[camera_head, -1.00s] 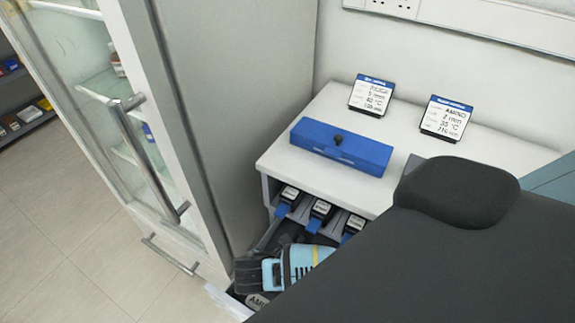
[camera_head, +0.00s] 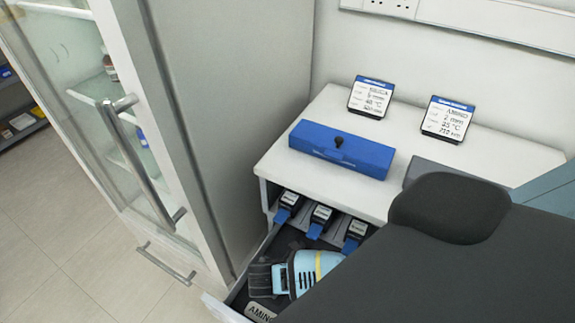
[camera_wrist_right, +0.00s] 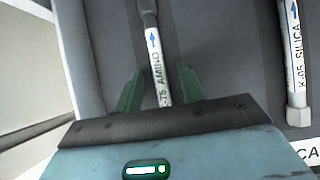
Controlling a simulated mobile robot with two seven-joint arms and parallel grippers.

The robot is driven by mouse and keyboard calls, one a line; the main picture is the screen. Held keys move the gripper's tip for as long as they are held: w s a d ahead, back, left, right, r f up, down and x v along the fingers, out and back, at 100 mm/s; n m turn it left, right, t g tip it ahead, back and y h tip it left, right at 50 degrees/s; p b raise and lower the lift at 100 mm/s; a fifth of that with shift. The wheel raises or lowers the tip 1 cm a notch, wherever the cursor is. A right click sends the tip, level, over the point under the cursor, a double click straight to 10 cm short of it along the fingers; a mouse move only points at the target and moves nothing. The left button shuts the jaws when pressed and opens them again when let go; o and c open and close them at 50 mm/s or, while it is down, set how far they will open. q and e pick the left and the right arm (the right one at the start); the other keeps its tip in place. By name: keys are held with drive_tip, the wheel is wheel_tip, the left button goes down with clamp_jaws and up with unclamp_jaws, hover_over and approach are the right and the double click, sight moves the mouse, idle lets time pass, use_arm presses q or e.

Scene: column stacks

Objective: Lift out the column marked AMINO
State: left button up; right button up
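The column marked AMINO (camera_wrist_right: 153,45) is a white tube with a blue arrow and the label "K-75 AMINO". It lies on the grey drawer floor in the right wrist view. My right gripper (camera_wrist_right: 160,72) is open, its two green fingers on either side of the tube, with a gap visible at each side. Contact with the tube is not visible. In the head view my light-blue right wrist (camera_head: 308,268) is down in the open drawer (camera_head: 222,308), and the column there is hidden. My left gripper is not in view.
A second column, "K-05 SILICA" (camera_wrist_right: 297,55), lies to the right. The drawer is in a white cabinet with a blue box (camera_head: 341,148), an AMINO card (camera_head: 447,119) and another card (camera_head: 371,97) on top. A glass-door cabinet with a long handle (camera_head: 140,165) stands close at left.

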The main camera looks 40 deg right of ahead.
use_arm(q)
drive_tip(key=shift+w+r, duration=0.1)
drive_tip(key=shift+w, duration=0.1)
use_arm(e)
drive_tip(key=shift+c, duration=1)
clamp_jaws()
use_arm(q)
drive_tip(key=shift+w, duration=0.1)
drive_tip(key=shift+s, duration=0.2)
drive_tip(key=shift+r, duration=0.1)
use_arm(e)
drive_tip(key=shift+r, duration=0.15)
